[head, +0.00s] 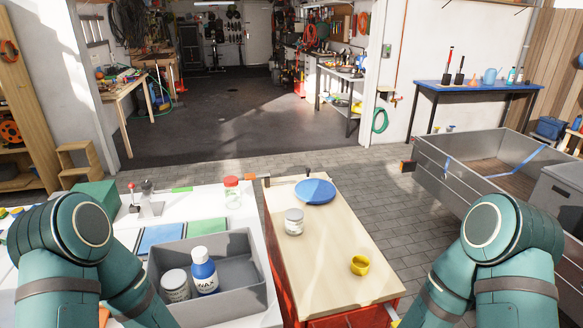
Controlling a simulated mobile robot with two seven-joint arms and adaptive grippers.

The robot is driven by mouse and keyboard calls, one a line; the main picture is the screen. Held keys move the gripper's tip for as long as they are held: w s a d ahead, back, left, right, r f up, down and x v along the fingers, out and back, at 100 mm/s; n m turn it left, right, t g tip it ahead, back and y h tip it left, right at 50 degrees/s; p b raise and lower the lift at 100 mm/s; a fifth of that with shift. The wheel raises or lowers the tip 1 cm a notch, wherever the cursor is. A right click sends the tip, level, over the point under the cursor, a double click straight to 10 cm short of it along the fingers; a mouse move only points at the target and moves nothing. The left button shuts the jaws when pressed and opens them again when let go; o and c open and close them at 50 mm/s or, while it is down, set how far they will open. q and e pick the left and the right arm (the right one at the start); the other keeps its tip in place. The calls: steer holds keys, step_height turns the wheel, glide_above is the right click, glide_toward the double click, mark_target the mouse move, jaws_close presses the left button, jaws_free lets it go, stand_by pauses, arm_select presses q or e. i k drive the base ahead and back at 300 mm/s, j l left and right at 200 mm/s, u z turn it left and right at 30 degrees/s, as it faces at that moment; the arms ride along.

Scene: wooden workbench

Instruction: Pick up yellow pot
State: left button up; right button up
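The yellow pot (360,265) is a small round open container. It stands upright near the front right corner of the wooden workbench top (325,270). Nothing touches it. My two arms show at the left and right edges of the head view, and both run out of the bottom of the picture. Neither gripper is in view, so I cannot see how far either is from the pot.
A blue plate (315,191) and a lidded jar (293,222) stand farther back on the workbench. To the left, a grey bin (238,255) holds a blue-and-white bottle (204,275) and another jar (176,285). The wooden top around the pot is clear.

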mark_target(360, 264)
steer(key=i+l+u, duration=0.1)
steer(key=l, duration=0.45)
steer(key=i+l+u, duration=0.15)
steer(key=l, duration=0.4)
steer(key=i+l+u, duration=0.1)
steer(key=l, duration=0.45)
steer(key=i+l+u, duration=0.15)
steer(key=l, duration=0.45)
steer(key=k, duration=0.05)
